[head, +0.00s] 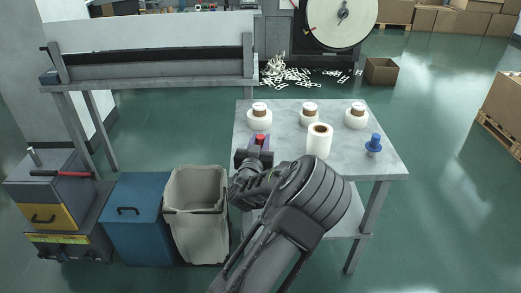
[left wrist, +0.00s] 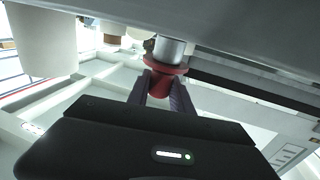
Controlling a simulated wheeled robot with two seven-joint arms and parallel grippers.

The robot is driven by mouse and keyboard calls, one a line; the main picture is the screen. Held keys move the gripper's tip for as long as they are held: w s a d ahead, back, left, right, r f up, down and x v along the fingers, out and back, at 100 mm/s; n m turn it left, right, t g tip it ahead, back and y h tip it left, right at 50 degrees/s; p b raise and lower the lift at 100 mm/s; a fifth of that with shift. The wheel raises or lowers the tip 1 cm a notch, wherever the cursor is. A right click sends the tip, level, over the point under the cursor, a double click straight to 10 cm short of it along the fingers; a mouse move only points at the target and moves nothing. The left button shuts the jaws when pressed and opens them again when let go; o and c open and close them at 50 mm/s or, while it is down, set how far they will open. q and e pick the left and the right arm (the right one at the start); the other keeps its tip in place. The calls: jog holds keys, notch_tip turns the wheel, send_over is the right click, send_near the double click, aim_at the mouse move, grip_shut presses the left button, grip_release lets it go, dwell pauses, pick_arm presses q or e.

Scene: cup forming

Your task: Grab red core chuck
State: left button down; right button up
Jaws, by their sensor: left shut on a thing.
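The red core chuck (head: 260,138) stands on the left part of the grey table (head: 390,165), near its front-left edge. My left gripper (head: 257,149) comes in from the front and is shut on it. In the left wrist view, the red body of the chuck (left wrist: 160,86) sits between the two dark fingers of my left gripper (left wrist: 160,95), with a red flange and a grey metal part beyond. Whether the chuck still touches the table cannot be told. A blue chuck (head: 374,143) stands upright at the table's right side. My right gripper is not in view.
Several white rolls with brown cores (head: 310,113) stand along the table's back. A taller white roll (head: 318,140) stands mid-table, close to my arm. A grey bin (head: 196,225) and blue cabinet (head: 140,230) stand left of the table. Open floor lies to the right.

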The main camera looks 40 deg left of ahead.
pick_arm(q)
jog(key=shift+r, duration=0.15)
notch_tip(320, 180, up, 10)
jog(key=shift+f+p, duration=0.1)
jog(key=shift+p, duration=0.95)
